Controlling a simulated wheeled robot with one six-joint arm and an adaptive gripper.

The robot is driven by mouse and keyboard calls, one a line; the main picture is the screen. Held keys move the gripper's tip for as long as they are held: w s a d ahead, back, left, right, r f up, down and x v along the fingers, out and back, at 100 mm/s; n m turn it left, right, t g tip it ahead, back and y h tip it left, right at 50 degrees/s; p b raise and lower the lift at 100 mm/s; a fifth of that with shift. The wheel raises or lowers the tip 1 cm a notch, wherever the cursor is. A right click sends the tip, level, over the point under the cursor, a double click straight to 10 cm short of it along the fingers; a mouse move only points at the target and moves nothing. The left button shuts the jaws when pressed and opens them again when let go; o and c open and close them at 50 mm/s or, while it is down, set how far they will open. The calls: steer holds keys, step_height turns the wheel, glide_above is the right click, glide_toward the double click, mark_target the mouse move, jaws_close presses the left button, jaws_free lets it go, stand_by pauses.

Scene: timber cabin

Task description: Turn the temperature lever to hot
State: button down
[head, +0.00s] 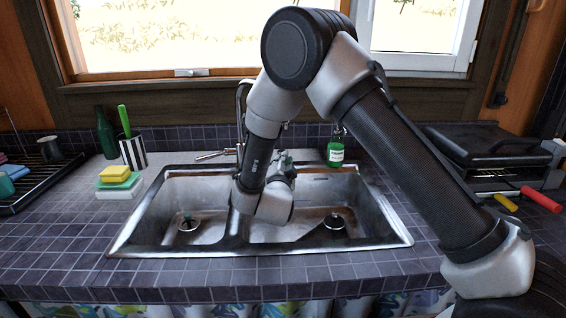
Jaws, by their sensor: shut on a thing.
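A chrome tap (241,100) stands behind the sink (160,215), partly hidden by my arm. A thin chrome lever (212,155) reaches out to the left from the tap's base, roughly level. I cannot see any hot or cold marking on it. My arm comes down over the middle of the sink, and its wrist hangs in front of the tap. The end of the arm, just right of the tap, is mostly hidden behind the wrist. The fingertips do not show, so I cannot see what they touch.
A green soap bottle (336,147) stands behind the sink. A yellow and green sponge stack (118,182), a striped cup (133,153) and a dark green bottle (105,135) stand left. A black grill (490,146) is right. The tiled counter (80,235) is clear at front left.

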steer(key=shift+d+y, duration=0.1)
steer(key=shift+y, duration=0.3)
steer(key=d+n+g+y, duration=0.1)
steer(key=n+y, duration=0.2)
steer(key=y, duration=0.1)
steer(key=w+d+n+g+y, duration=0.1)
steer(key=d+n+y, duration=0.1)
steer(key=y, duration=0.2)
steer(key=d+n+g+y, duration=0.1)
steer(key=n+y, duration=0.2)
steer(key=y, duration=0.1)
steer(key=shift+w+d+n, duration=0.3)
steer(key=shift+w+d, duration=0.1)
steer(key=shift+w+d+n+g+y, duration=0.15)
steer(key=shift+w+n+g+y, duration=0.1)
steer(key=shift+n+g+y, duration=0.35)
steer(key=shift+w+d+n+g+y, duration=0.1)
steer(key=shift+w+n+g+y, duration=0.15)
steer(key=shift+n+g+y, duration=0.4)
steer(key=shift+w+d+n+g+y, duration=0.15)
steer(key=shift+w+n+g+y, duration=0.1)
steer(key=shift+n+g+y, duration=0.35)
steer(key=shift+y, duration=0.25)
steer(key=c, duration=1.5)
jaws_free()
steer(key=shift+v, duration=3.7)
